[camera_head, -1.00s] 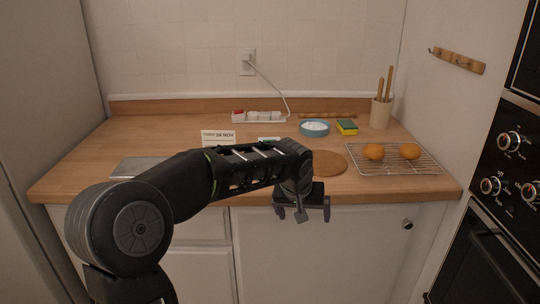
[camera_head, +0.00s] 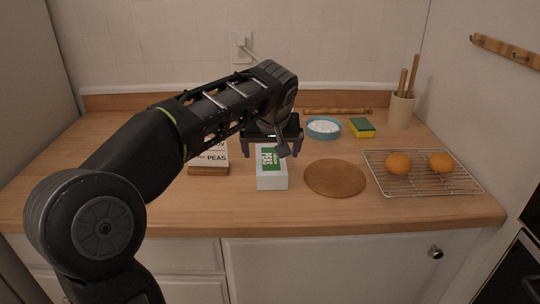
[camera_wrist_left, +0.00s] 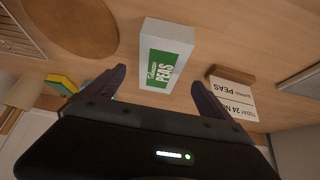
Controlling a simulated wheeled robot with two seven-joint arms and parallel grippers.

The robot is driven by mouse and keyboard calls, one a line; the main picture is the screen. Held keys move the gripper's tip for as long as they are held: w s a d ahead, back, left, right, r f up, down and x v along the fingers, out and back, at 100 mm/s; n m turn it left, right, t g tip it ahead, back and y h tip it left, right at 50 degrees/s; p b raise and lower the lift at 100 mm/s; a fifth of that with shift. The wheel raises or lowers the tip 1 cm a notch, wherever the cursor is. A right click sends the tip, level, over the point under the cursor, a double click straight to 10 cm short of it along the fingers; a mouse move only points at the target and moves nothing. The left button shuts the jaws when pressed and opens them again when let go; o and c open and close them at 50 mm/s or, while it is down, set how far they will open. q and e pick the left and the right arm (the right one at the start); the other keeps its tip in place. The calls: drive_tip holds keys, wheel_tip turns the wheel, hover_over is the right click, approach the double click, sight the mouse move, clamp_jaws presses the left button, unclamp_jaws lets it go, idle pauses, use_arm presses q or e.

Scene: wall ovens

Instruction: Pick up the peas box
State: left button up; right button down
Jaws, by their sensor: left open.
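The peas box (camera_head: 271,180) is white with a green label reading PEAS. It stands on the wooden counter near the middle in the head view. My left gripper (camera_head: 271,152) is open and empty, above and just behind the box. In the left wrist view the peas box (camera_wrist_left: 165,58) lies ahead of and between the two spread fingers of the left gripper (camera_wrist_left: 157,88), with no visible contact. Part of the box's far end is hidden by the gripper in the head view. My right gripper is not seen.
A sign on a wooden stand (camera_head: 208,160) is close left of the box. A round brown board (camera_head: 335,178) is close right. A wire rack (camera_head: 425,185) holds two oranges. A blue bowl (camera_head: 323,134), a sponge (camera_head: 362,128) and a utensil pot (camera_head: 401,112) are behind.

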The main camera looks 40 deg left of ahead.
sight(270, 159)
use_arm(q)
drive_tip(key=shift+a+r, duration=0.1)
drive_tip(key=shift+a, duration=0.05)
drive_tip(key=shift+s+r, duration=0.1)
drive_tip(key=shift+x, duration=1.35)
drive_tip(key=shift+x, duration=2.6)
